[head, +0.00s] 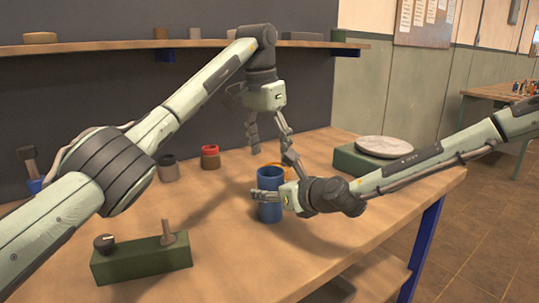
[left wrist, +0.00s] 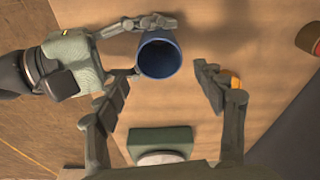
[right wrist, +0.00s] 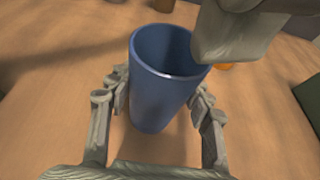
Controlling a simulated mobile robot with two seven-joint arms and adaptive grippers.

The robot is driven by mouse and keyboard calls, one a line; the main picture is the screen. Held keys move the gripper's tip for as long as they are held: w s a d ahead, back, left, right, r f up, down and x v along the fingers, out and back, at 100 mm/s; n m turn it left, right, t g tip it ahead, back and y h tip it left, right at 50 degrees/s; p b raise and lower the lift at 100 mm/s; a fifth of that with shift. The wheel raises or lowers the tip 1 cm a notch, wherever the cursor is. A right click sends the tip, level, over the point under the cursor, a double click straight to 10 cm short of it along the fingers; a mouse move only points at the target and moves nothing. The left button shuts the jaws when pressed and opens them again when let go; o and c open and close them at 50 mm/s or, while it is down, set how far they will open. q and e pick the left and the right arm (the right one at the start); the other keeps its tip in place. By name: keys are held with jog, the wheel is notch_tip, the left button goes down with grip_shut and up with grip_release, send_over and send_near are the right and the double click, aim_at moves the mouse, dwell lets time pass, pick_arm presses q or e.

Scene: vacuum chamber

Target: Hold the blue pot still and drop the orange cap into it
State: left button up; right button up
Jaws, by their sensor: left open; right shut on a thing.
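The blue pot (head: 270,209) stands upright on the wooden table; its open top shows in the left wrist view (left wrist: 160,58). My right gripper (head: 267,196) is shut on the pot, with a finger on either side in the right wrist view (right wrist: 160,98). My left gripper (head: 275,156) is open and empty above the pot and cap.
A dark green block with a pale round disc (head: 384,146) stands at the right. A green box with a knob and lever (head: 142,259) is at the front left. A red-topped jar (head: 210,157) and a dark jar (head: 168,170) stand behind. A shelf (head: 110,47) spans the back wall.

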pick_arm(q)
jog(key=shift+r, duration=1.85)
pick_arm(e)
jog(key=o, duration=1.3)
jog(key=shift+c, duration=0.2)
jog(key=v, duration=1.2)
